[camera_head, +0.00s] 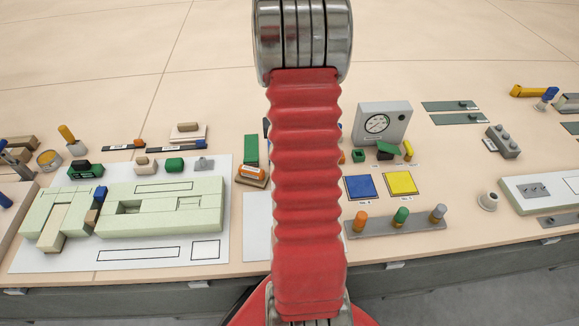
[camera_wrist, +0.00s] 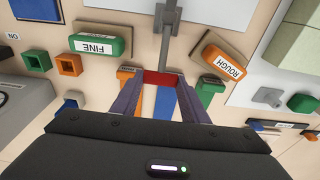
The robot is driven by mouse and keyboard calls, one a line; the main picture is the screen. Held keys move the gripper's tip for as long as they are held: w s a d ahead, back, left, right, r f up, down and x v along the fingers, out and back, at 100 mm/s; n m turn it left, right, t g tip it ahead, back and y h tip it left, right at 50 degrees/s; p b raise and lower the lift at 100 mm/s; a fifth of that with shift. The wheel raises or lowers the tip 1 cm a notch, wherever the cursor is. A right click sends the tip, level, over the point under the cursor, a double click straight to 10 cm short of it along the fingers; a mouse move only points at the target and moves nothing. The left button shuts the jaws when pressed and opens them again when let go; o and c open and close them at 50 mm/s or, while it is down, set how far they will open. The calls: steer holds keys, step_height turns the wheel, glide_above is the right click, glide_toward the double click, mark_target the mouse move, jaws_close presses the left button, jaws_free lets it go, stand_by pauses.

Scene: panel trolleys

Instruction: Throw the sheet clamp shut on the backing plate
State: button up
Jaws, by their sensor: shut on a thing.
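In the wrist view my gripper (camera_wrist: 160,82) is shut on a red grip (camera_wrist: 159,78), with one finger on either side of it. A grey bar (camera_wrist: 168,40) runs from the grip towards the top edge, where a wider grey part (camera_wrist: 168,14) shows; this looks like the sheet clamp's lever. The bar lies across a pale sheet or plate (camera_wrist: 120,8), seen only in part; I cannot tell whether the clamp touches it. In the head view my red arm hides the gripper and the clamp; part of a pale plate (camera_head: 256,225) shows left of the arm.
In the wrist view a green FINE block (camera_wrist: 101,45) lies left of the gripper and an orange ROUGH block (camera_wrist: 225,58) right, both close. Coloured strips lie beneath. In the head view pale green blocks (camera_head: 160,218) stand left; a peg rack (camera_head: 395,227) stands right.

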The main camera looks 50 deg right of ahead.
steer(key=shift+w+d+f, duration=0.15)
steer(key=shift+w+f, duration=0.1)
steer(key=shift+f, duration=0.45)
steer(key=o, duration=0.9)
steer(key=shift+o, duration=0.2)
steer(key=shift+r, duration=0.1)
steer(key=shift+s+r, duration=0.15)
steer(key=shift+r, duration=0.85)
steer(key=shift+s+r, duration=0.1)
steer(key=shift+r, duration=0.85)
steer(key=shift+s+a+r, duration=0.1)
steer(key=shift+a+r, duration=0.1)
steer(key=shift+r, duration=0.8)
steer(key=shift+s+a+r, duration=0.1)
steer(key=shift+a+r, duration=0.1)
steer(key=shift+r, duration=0.75)
